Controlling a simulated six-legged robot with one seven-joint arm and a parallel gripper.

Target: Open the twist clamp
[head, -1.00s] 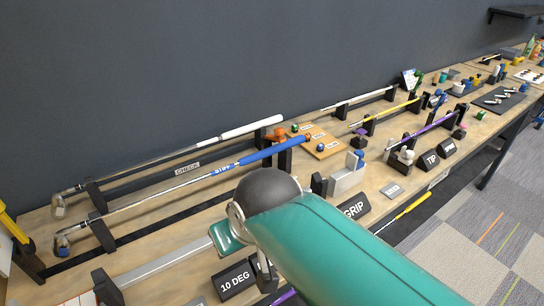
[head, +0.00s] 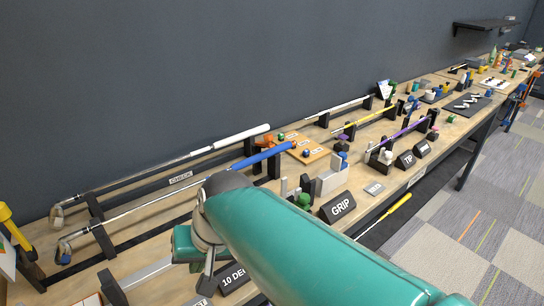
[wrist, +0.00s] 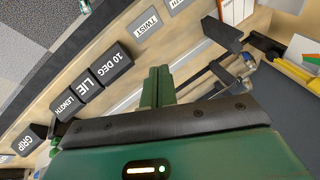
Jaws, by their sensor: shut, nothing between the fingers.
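A grey plate lettered TWIST (wrist: 147,27) lies upside down in the wrist view, near the bench edge. A black upright block (wrist: 222,35) stands to its right. In the head view a black post (head: 112,288) stands at the left end of a silver bar (head: 148,272). I cannot tell for sure which part is the twist clamp. My gripper (wrist: 156,86) has its green fingers together and empty, above the bench between the TWIST plate and the club heads. In the head view my teal arm hides the fingertips.
Blue-grip and white-grip clubs (head: 210,140) lie on black rests behind my arm. The GRIP sign (head: 338,207) and the 10 DEG sign (head: 234,279) stand along the front edge. A yellow-handled tool (wrist: 295,68) is at the right in the wrist view. The wall is behind.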

